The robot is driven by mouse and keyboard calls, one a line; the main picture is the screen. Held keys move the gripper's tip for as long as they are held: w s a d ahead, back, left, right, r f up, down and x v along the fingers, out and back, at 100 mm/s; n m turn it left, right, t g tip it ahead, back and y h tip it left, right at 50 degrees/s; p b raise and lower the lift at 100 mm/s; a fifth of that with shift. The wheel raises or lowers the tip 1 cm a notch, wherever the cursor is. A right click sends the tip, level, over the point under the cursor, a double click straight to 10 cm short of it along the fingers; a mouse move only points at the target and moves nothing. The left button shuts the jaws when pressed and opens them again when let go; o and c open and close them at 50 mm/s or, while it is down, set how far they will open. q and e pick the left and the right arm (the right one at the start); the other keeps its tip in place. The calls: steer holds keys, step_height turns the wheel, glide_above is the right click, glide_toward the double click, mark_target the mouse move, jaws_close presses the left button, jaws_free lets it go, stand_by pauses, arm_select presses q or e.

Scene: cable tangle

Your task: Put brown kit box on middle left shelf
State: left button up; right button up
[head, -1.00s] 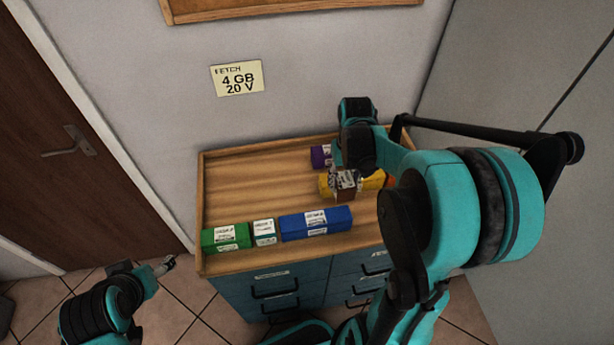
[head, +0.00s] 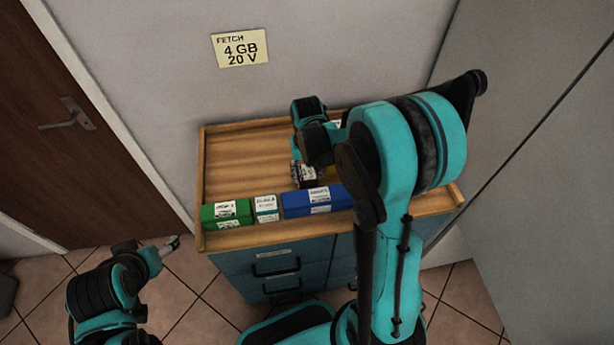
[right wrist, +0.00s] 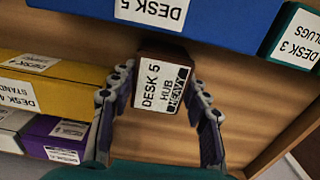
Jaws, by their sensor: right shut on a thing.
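The brown kit box (right wrist: 162,88) has a white label reading "DESK 5 HUB HEAVY". In the right wrist view my right gripper (right wrist: 157,92) is shut on it, one finger on each side. In the head view the box (head: 303,176) shows small under the right gripper (head: 304,165), behind the blue box; the arm hides part of that area. Whether it touches the tray top I cannot tell. My left gripper (head: 173,244) is off the cabinet's left side, over the floor, too small to read its fingers. No shelf shows.
A green box (head: 226,213), a small white-labelled box (head: 265,208) and a blue box (head: 312,202) line the front of the wooden-rimmed cabinet top (head: 240,160). Yellow (right wrist: 55,85) and purple (right wrist: 62,138) boxes lie close by. The cabinet top's back left is clear. A wall stands behind.

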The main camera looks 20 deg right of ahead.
steer(key=shift+f, duration=0.35)
steer(key=shift+f, duration=0.25)
steer(key=o, duration=1.4)
steer(key=shift+r, duration=0.1)
